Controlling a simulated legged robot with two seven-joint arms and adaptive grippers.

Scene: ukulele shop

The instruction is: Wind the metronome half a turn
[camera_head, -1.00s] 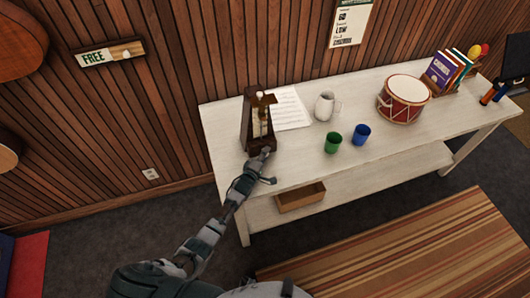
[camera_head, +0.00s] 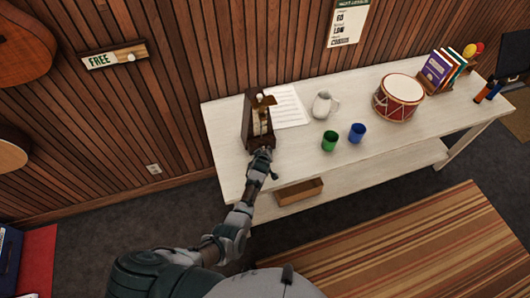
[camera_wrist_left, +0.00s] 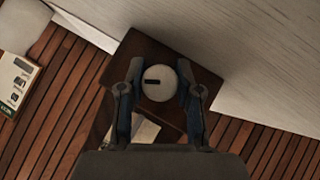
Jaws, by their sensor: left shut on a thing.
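The metronome (camera_head: 247,126) is a dark brown wooden pyramid-like case standing upright at the left end of the white table. Its pale front and rod face the room in the head view. The slot lies roughly level in that view. The dark wooden case (camera_wrist_left: 150,50) is behind the knob. My right gripper is not in view.
The white table (camera_head: 290,163) also holds a sheet of paper (camera_head: 287,105), a white pitcher (camera_head: 323,104), a green cup (camera_head: 329,141), a blue cup (camera_head: 357,133) and a red drum (camera_head: 399,97). A wooden box (camera_head: 299,192) is on the lower shelf.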

